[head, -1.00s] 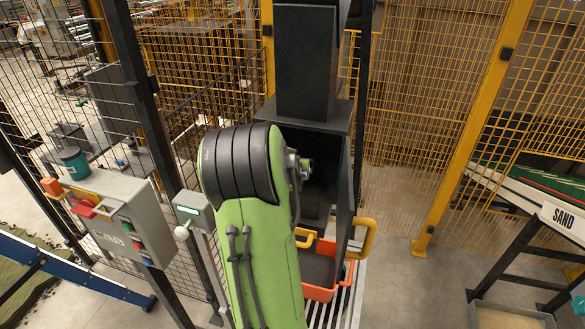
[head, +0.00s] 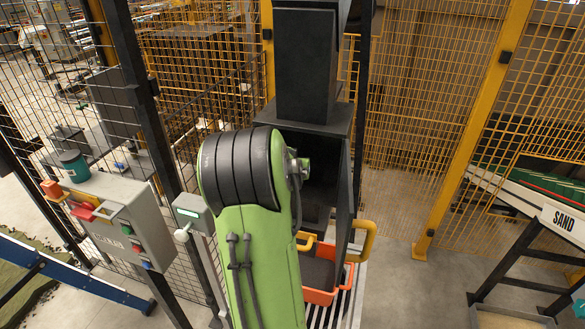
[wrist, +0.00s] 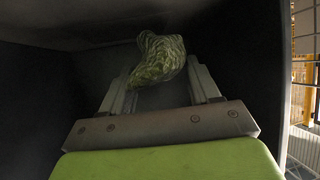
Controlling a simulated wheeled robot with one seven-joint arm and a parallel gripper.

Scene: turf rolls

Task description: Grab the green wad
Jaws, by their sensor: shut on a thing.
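The green wad (wrist: 158,58) is a crumpled, streaked green lump in the wrist view. It sits between the two finger pads of my gripper (wrist: 160,82), which is shut on it. The upper part of the wad sticks out beyond the fingertips. Dark walls surround the gripper in the wrist view. In the head view my green arm reaches toward the open dark box (head: 325,180) below the black chute; the gripper and wad are hidden there.
An orange bin (head: 320,294) with yellow handles stands below the dark box. A grey control box (head: 125,215) with a teal cup (head: 74,166) is at left. Yellow mesh fencing (head: 405,130) closes off the back.

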